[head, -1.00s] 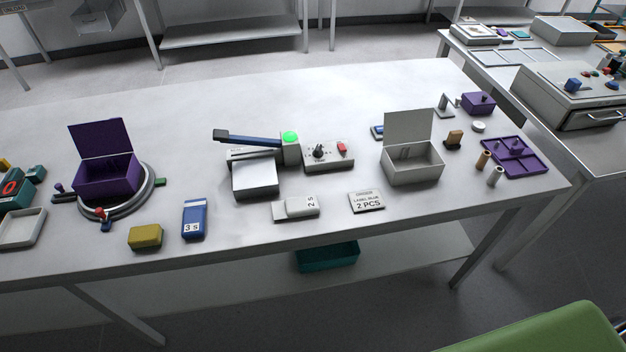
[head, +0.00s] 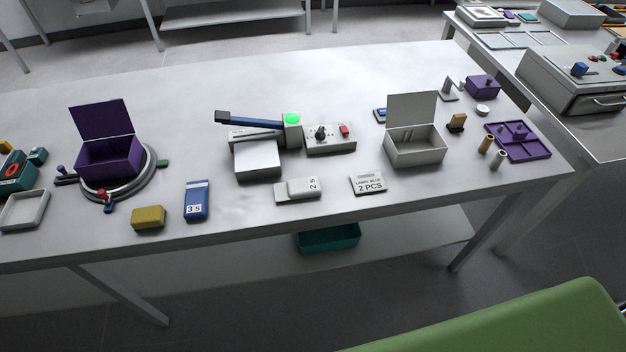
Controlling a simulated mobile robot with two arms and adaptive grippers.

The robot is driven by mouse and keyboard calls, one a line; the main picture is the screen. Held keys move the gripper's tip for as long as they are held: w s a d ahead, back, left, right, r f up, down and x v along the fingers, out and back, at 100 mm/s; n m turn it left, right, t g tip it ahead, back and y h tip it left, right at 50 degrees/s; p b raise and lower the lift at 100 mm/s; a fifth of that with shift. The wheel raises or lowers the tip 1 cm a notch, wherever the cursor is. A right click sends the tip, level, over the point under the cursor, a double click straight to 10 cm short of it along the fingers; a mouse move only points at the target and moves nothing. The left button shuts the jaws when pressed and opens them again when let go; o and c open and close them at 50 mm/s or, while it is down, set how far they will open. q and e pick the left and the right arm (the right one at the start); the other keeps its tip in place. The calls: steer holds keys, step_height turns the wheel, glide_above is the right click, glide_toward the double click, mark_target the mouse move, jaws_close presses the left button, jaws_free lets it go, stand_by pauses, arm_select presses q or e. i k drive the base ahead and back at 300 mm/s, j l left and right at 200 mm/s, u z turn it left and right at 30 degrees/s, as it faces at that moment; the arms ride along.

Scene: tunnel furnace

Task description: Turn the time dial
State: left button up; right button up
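The time dial (head: 321,132) is a small dark knob on top of a light grey control box (head: 330,147). A red button (head: 344,130) sits to its right on the same box. The box stands against the right side of a press-like device (head: 257,160) with a long blue lever arm (head: 250,122) and a lit green lamp (head: 293,118). The dial's markings are too small to read. Neither of my grippers shows in the head view.
An open grey box (head: 414,148) stands right of the control box. In front lie a "2 PCS" card (head: 368,185), a white "2 s" block (head: 299,190) and a blue "3 s" block (head: 197,201). An open purple box (head: 109,157) stands left. The table behind is clear.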

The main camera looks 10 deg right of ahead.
mark_target(320, 134)
steer(key=l+z, duration=0.5)
steer(key=z, duration=0.25)
steer(key=i+l+z, duration=0.1)
steer(key=l+z, duration=0.25)
steer(key=j, duration=0.1)
